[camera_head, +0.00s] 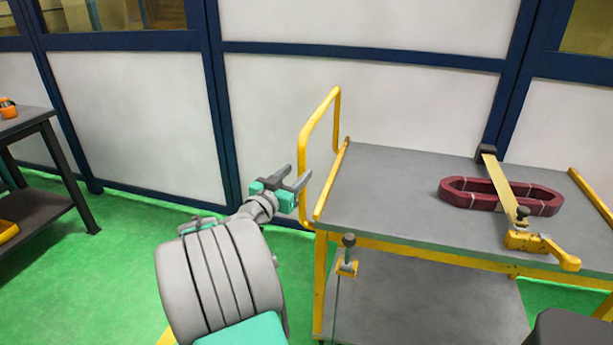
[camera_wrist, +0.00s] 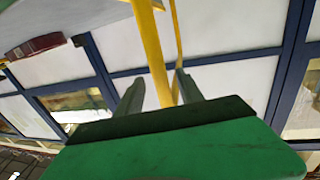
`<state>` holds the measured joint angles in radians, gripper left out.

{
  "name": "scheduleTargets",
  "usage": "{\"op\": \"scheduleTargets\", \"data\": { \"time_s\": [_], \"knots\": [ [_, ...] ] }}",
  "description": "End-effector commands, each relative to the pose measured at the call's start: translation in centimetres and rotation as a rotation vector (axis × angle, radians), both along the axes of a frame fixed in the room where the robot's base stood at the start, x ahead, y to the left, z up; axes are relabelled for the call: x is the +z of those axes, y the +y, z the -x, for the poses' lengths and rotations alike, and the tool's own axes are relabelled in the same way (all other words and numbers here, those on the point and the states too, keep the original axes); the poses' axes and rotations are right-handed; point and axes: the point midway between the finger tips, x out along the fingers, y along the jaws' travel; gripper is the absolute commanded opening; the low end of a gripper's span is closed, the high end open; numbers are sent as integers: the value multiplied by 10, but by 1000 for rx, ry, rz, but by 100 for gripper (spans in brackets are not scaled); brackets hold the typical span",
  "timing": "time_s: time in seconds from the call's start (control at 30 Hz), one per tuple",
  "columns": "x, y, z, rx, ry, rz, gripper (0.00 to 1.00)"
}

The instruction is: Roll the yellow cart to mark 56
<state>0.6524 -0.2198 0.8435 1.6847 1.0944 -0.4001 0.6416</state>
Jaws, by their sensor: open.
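The yellow cart (camera_head: 320,265) stands to the right in the head view, with a grey top and a lower shelf. Its yellow push handle (camera_head: 303,150) rises at the cart's left end. My gripper (camera_head: 296,178) is open just left of the handle, with its fingers pointing towards it. In the wrist view, a yellow bar of the handle (camera_wrist: 153,50) passes between the two open fingers (camera_wrist: 160,92). I cannot tell whether the fingers touch it. Mark 56 is not visible in either view.
A dark red coil (camera_head: 470,201) lies on the cart top under a yellow clamp bar (camera_head: 500,185). A dark workbench (camera_head: 25,122) stands at the far left. White wall panels with blue frames close off the back.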

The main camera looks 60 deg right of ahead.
Motion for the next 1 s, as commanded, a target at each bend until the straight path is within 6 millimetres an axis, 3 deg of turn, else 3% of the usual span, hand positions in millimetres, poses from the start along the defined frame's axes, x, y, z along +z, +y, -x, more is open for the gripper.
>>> {"op": "scheduleTargets", "data": {
  "time_s": [0.2,0.37,0.63,1.0],
  "knots": [
    [2,-43,4,-5,1,-2,44],
    [2,-63,4,-2,0,-3,44],
    [2,-66,3,1,1,-4,44],
    [2,-66,3,1,1,-4,15]
  ]
}}
